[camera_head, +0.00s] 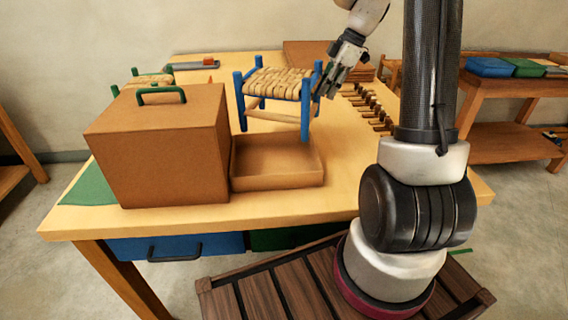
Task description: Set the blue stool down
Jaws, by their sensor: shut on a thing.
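The blue stool (273,85) has blue posts, pale wooden rungs and a woven tan seat. It is upright, over the back part of an open brown tray (277,181) on the table. I cannot tell whether its feet touch the tray or the table. My gripper (322,92) is at the stool's right side, shut on its right blue post. The stool's lower rear parts are partly hidden.
A brown box with a green handle (160,140) stands left of the tray. A green stool (147,80) is partly hidden behind it. A row of wooden pegs (370,108) lies right of the stool. The table's front right (335,185) is clear.

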